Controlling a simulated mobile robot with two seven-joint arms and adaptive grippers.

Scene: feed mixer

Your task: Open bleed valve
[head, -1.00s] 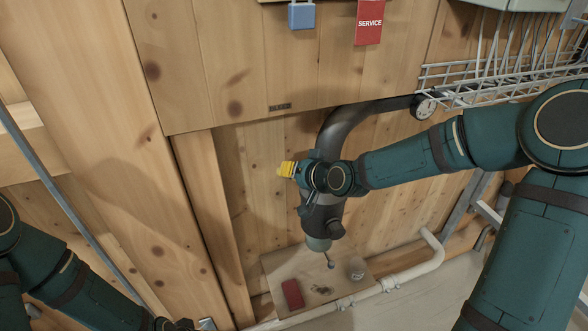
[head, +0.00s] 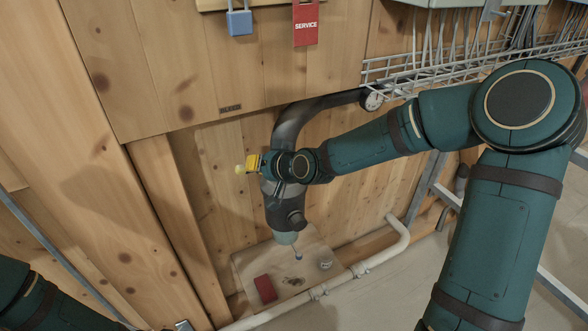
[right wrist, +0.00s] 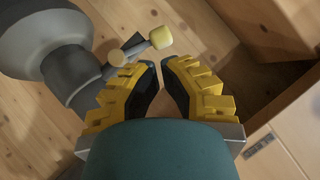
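The bleed valve appears as a small lever with a pale yellow knob (right wrist: 160,38) on the side of a dark grey pipe (right wrist: 72,75) in the right wrist view. In the head view the knob (head: 240,169) shows just left of my right gripper's yellow fingers (head: 254,163). In the right wrist view my right gripper (right wrist: 158,66) has its fingertips a little apart, with nothing seen between them. The knob lies just beyond the tips, with no clear contact. My right wrist hides part of the pipe in the head view. My left gripper is out of view.
A wooden panel with a blue padlock (head: 239,22) and red service tag (head: 306,24) hangs above. A gauge (head: 372,100) and wire rack (head: 470,65) are at right. Below the pipe, a board (head: 245,262) holds a red block (head: 265,289). A white pipe (head: 370,264) runs past it.

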